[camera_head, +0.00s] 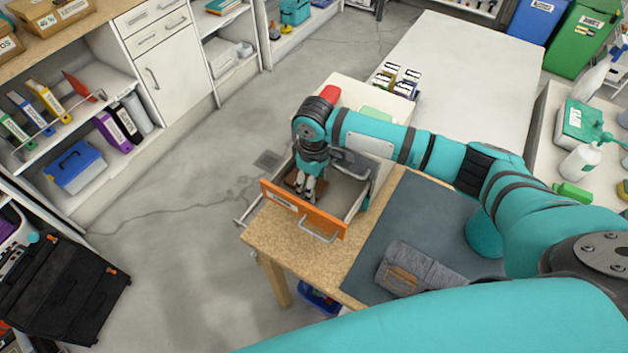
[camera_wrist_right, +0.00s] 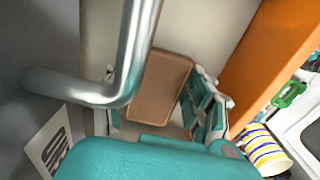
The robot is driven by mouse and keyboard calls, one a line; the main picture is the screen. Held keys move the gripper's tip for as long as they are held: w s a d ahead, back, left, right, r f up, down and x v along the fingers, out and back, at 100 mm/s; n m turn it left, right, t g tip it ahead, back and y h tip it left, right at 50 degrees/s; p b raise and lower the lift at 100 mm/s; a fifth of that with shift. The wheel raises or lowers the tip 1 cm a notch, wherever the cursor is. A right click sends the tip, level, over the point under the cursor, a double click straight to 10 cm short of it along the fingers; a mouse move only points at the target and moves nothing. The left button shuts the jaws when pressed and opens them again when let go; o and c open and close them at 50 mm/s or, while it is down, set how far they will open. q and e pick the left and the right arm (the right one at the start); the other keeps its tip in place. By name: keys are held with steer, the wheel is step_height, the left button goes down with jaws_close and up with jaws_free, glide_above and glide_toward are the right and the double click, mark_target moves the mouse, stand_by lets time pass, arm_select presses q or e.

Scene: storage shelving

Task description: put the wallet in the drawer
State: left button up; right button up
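The brown wallet (camera_wrist_right: 160,85) lies inside the open drawer, seen in the right wrist view. In the head view only brown edges of it show around my fingers. The drawer has an orange front (camera_head: 303,208) with a metal handle and is pulled out over the wooden table. My right gripper (camera_head: 309,190) points down into the drawer. In the wrist view its fingers (camera_wrist_right: 165,110) are spread, one to each side of the wallet; I see no clear grip, and contact is partly hidden. My left gripper is out of view.
A metal handle (camera_wrist_right: 120,70) on a grey front stands close to my right wrist. A grey pouch (camera_head: 415,268) lies on the dark mat (camera_head: 390,232). Green and white bottles stand on the right counter.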

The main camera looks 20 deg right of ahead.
steer(key=shift+o, duration=0.9)
step_height(320, 180, up, 12)
steer(key=b, duration=0.2)
steer(key=shift+r, duration=0.15)
